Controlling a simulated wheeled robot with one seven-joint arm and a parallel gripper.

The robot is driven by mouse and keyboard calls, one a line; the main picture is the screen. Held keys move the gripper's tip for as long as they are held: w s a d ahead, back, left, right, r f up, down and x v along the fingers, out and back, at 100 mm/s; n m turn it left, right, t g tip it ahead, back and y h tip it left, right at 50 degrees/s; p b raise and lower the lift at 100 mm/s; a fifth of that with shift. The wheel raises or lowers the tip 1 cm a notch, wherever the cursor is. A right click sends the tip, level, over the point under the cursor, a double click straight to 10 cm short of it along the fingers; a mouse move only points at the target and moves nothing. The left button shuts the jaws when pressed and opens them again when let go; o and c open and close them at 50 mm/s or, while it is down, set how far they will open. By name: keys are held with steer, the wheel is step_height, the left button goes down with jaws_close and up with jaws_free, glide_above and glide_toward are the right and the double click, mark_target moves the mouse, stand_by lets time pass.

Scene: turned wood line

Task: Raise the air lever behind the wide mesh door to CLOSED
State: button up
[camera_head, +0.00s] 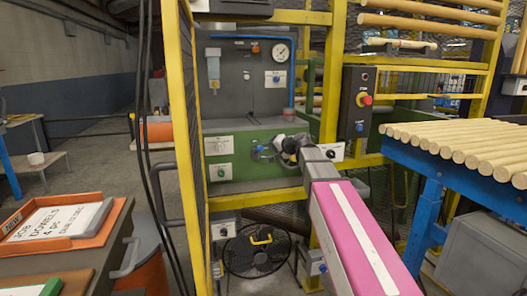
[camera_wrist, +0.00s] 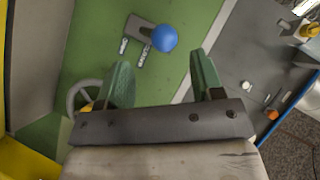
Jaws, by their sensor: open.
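The wide mesh door (camera_head: 186,120), with a yellow frame, stands open and nearly edge-on at the left of the cabinet opening in the head view. My gripper (camera_head: 268,148) is inside the opening, in front of the green machine face. In the wrist view my gripper (camera_wrist: 163,72) is open, with its two green fingers apart and nothing between them. A lever with a blue ball knob (camera_wrist: 163,38) on a grey bracket lies just beyond the fingertips, between their lines, on the green face.
A grey panel (camera_head: 240,80) with a gauge (camera_head: 281,52) and blue pipe rises above the green face (camera_head: 235,178). A yellow post with a control box (camera_head: 357,102) stands right of the opening. A blue table (camera_head: 432,175) bears wooden dowels. A black fan (camera_head: 257,250) sits below.

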steer(key=shift+v, duration=1.05)
steer(key=s+d+f+g+h, duration=0.2)
steer(key=s+f, duration=0.2)
steer(key=f, duration=0.4)
steer(key=s+d+f+n+g+h, duration=0.1)
steer(key=s+d+f+h, duration=0.2)
steer(key=f, duration=0.5)
steer(key=s+d+f+g, duration=0.2)
steer(key=s+f, duration=0.3)
steer(key=f, duration=0.3)
steer(key=s+d+f+n+g+h, duration=0.1)
steer(key=s+d+f+g+h, duration=0.1)
steer(key=s+d+f, duration=0.3)
steer(key=s+d+f+g+h, duration=0.2)
steer(key=s+d+f+h, duration=0.1)
steer(key=s+f, duration=0.6)
steer(key=shift+s+d+n+g+h, duration=0.3)
steer(key=shift+s+d+n, duration=0.1)
steer(key=shift+s+d, duration=0.35)
steer(key=shift+w+f, duration=0.1)
